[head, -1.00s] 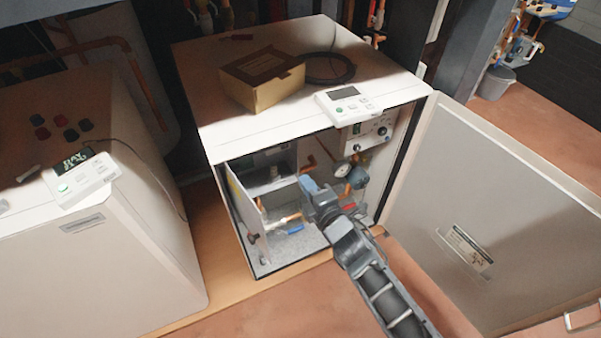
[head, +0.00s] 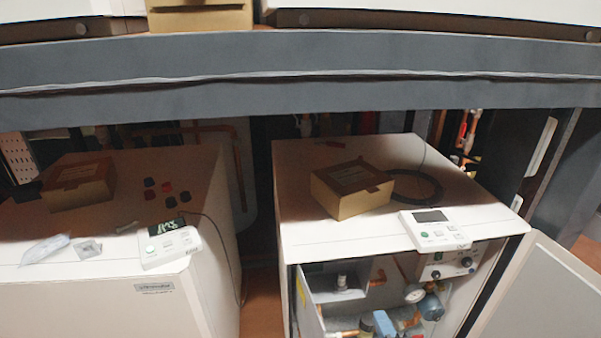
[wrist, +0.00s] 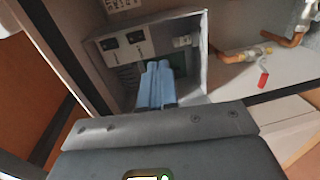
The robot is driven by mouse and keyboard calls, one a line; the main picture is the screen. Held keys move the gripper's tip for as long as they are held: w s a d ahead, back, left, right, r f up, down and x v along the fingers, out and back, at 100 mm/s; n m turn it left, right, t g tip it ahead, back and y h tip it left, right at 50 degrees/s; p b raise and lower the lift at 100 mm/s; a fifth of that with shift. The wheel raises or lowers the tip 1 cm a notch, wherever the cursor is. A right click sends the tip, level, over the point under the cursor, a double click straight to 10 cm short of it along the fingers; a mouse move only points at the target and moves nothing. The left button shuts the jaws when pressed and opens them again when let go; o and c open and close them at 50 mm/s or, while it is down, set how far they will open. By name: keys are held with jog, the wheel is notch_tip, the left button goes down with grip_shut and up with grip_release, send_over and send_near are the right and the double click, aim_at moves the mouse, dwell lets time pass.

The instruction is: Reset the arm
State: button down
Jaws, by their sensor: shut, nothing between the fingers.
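My gripper shows in the wrist view (wrist: 158,68), where its two blue fingers lie together, shut and empty. The fingers point at a grey open box (wrist: 150,45) with dark switches inside the heat pump; whether they touch it I cannot tell. In the head view the open heat pump cabinet (head: 300,232) stands right of centre. Bluish parts show low in its opening at the bottom edge, and I cannot clearly tell my gripper from the fittings there. Most of my arm is out of the head view.
The cabinet's open door (head: 545,290) stands at the right. A cardboard box (head: 352,190), a black cable coil (head: 415,187) and a controller (head: 434,230) lie on top. A second heat pump (head: 90,305) stands left. A red-handled valve (wrist: 263,79) and copper pipes sit right of the fingers.

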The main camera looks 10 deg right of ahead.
jog(key=s+a+r+m+p, duration=0.1)
jog(key=s+r+m, duration=0.25)
jog(key=s, duration=0.85)
jog(key=s+r+m+p, duration=0.25)
jog(key=s+m, duration=0.25)
jog(key=s, duration=0.7)
jog(key=s+r+m+g+p, duration=0.1)
jog(key=s+r+m+p, duration=0.1)
jog(key=s+r+m, duration=0.7)
jog(key=s+r, duration=0.6)
jog(key=r, duration=0.4)
jog(key=shift+s+a+r+g, duration=0.25)
jog(key=shift+s+a+g, duration=0.1)
jog(key=shift+a+g, duration=0.05)
